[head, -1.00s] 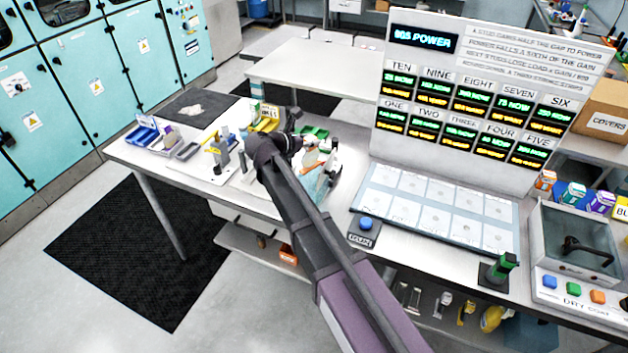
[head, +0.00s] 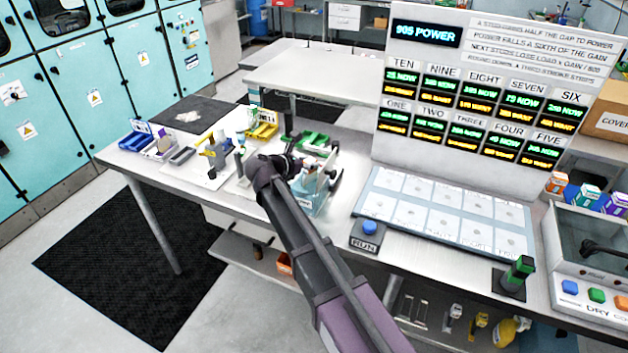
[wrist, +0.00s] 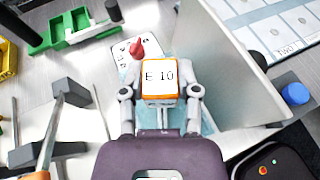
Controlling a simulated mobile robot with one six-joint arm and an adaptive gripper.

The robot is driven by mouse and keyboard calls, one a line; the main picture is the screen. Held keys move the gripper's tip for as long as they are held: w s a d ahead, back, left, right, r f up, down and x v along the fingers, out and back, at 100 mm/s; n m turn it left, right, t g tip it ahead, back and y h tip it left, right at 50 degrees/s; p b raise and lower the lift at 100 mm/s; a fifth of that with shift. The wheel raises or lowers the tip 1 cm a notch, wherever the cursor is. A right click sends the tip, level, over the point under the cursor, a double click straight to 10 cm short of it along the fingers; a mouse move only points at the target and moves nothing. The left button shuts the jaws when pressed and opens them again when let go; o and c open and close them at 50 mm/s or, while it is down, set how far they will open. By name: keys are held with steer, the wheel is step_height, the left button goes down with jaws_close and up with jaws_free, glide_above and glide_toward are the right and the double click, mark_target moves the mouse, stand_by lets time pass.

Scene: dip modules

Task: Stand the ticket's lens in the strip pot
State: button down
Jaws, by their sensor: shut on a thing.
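My gripper (wrist: 161,92) is shut on a white-faced, orange-edged piece marked "E 10" (wrist: 160,76). Its fingers clasp the piece from both sides. A red pointed thing (wrist: 137,47) shows just beyond the held piece, over a white card with print (wrist: 122,62). I cannot tell whether the held piece touches anything below. I cannot make out which thing is the strip pot.
A grey upright panel (wrist: 232,60) stands close on the right of my gripper. A green tray (wrist: 75,22) lies at the back left, with dark grey blocks (wrist: 70,92) nearer. The blue RUN button (head: 369,228) and tall display board (head: 470,100) are to the right.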

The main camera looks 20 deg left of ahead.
mark_target(305, 175)
steer(key=shift+f, duration=0.1)
stand_by(0.3)
step_height(305, 175, down, 4)
steer(key=b, duration=0.4)
steer(key=shift+f, duration=0.2)
steer(key=shift+f+b, duration=0.15)
steer(key=shift+b, duration=0.25)
steer(key=shift+c, duration=1.7)
jaws_free()
steer(key=shift+r, duration=0.2)
steer(key=shift+r+p, duration=0.1)
steer(key=shift+p, duration=0.2)
steer(key=p+v, duration=0.4)
steer(key=v, duration=0.8)
